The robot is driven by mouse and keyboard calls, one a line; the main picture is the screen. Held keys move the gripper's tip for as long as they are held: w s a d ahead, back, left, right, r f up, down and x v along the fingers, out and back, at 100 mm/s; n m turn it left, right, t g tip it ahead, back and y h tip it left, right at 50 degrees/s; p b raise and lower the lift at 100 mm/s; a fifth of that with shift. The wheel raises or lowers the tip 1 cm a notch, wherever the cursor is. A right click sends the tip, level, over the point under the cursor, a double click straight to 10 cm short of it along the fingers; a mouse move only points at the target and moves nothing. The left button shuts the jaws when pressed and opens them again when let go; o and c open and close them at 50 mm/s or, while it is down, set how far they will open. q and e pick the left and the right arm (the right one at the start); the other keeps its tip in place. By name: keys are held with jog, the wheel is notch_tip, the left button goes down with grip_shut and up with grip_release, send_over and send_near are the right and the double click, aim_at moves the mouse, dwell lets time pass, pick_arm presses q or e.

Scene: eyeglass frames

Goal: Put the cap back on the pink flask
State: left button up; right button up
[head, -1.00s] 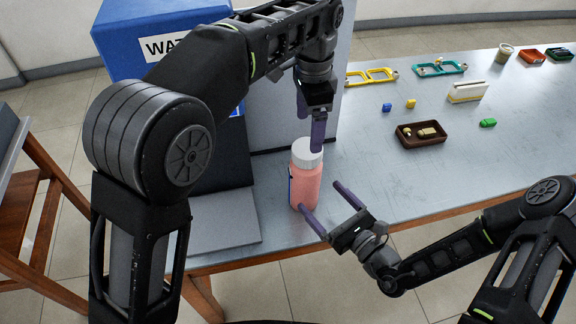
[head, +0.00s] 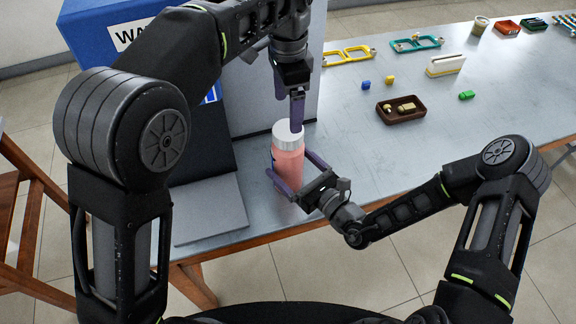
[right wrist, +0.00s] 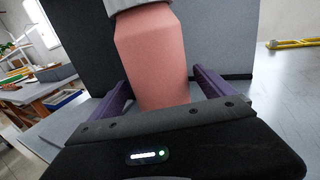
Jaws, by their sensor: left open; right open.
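The pink flask (head: 290,165) stands upright near the table's front edge, and its body shows close up in the right wrist view (right wrist: 152,58). A white cap (head: 287,137) sits at the top of the flask; I cannot tell whether it is seated or held just above. My left gripper (head: 297,115) points down from above at the cap, its fingers open, one finger seen in front of the cap. My right gripper (head: 293,175) is open, with its purple fingers on either side of the flask's lower body. In the right wrist view a gap shows beside the fingers (right wrist: 160,95).
A blue box (head: 115,38) and a grey panel stand behind the flask on the left. A brown tray (head: 400,109) with small parts, yellow frames (head: 349,56) and teal frames (head: 417,43) lie farther back.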

jog(key=shift+w+a, duration=0.45)
jog(key=shift+w, duration=0.05)
jog(key=shift+c, duration=0.5)
grip_shut()
dwell(0.4)
